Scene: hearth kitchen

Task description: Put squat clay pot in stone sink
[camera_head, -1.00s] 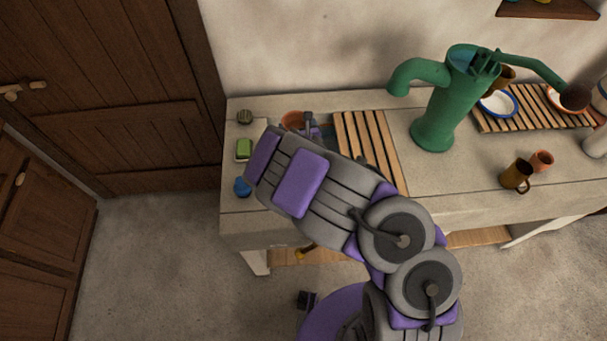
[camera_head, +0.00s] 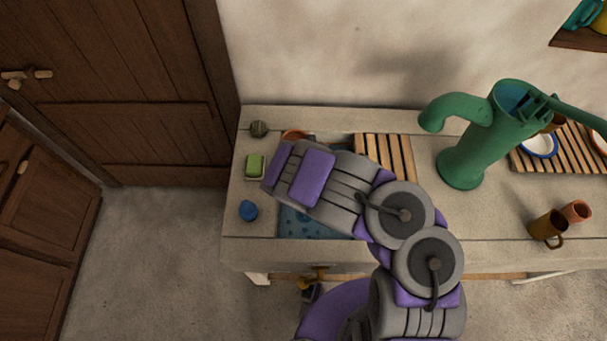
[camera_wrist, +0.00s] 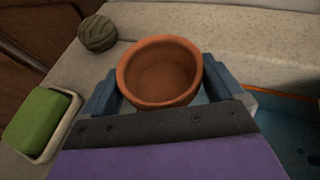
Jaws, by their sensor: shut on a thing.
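The squat clay pot (camera_wrist: 160,72) is orange-brown, round and open-topped, and looks empty in the wrist view. My gripper (camera_wrist: 163,86) is shut on it, with a blue-grey finger on each side. In the head view only part of the pot's rim (camera_head: 293,134) shows behind my arm, which hides the fingers. The stone sink (camera_head: 308,224) has a blue speckled basin, partly covered by my arm. Its blue interior also shows at the right of the wrist view (camera_wrist: 292,122), to the right of the pot. The pot's base is hidden.
A slatted wooden rack (camera_head: 384,152) lies at the sink's right. A green pump (camera_head: 465,150) stands beyond it.

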